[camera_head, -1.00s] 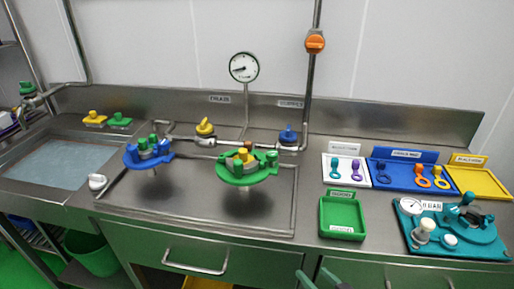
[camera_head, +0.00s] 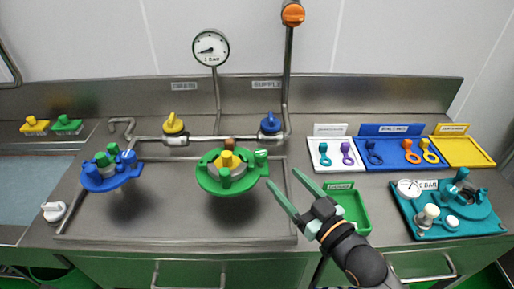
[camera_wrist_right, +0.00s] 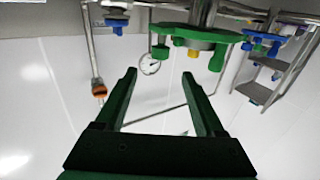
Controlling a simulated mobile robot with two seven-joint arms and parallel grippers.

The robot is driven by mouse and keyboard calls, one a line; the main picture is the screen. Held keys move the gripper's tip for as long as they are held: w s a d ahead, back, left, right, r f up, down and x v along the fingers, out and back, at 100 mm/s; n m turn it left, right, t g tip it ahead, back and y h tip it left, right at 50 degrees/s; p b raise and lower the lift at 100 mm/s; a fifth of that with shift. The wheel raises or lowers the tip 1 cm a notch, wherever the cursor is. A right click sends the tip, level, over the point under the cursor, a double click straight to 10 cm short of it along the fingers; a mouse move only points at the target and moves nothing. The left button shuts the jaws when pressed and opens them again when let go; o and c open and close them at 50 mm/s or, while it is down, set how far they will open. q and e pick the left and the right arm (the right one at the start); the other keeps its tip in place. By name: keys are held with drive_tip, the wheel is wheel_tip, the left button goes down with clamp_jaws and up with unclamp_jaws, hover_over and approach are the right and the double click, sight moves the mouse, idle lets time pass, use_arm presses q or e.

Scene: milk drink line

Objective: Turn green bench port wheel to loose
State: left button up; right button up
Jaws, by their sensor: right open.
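The green bench port (camera_head: 205,184) is a round green plate over the bench, with a grey hub and yellow, green and brown knobs on it. Which of these parts is its wheel I cannot tell for sure. My right gripper (camera_head: 282,178) is open and empty, just right of the port and apart from it, fingers pointing up and left. In the right wrist view the green port (camera_wrist_right: 190,29) is at the top, beyond the open fingers of the gripper (camera_wrist_right: 158,73). My left gripper is not in view.
A blue port (camera_head: 98,182) stands to the left. Behind are a pipe with a yellow valve (camera_head: 173,124), a blue valve (camera_head: 270,123) and a gauge (camera_head: 211,48). Right of my gripper are a green tray (camera_head: 362,217), key trays and a teal unit (camera_head: 425,228).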

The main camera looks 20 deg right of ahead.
sight(265, 158)
drive_tip(key=x, duration=1.1)
drive_tip(key=shift+w+a+p, duration=0.1)
drive_tip(key=shift+w+p, duration=0.1)
drive_tip(key=shift+p, duration=0.15)
clamp_jaws()
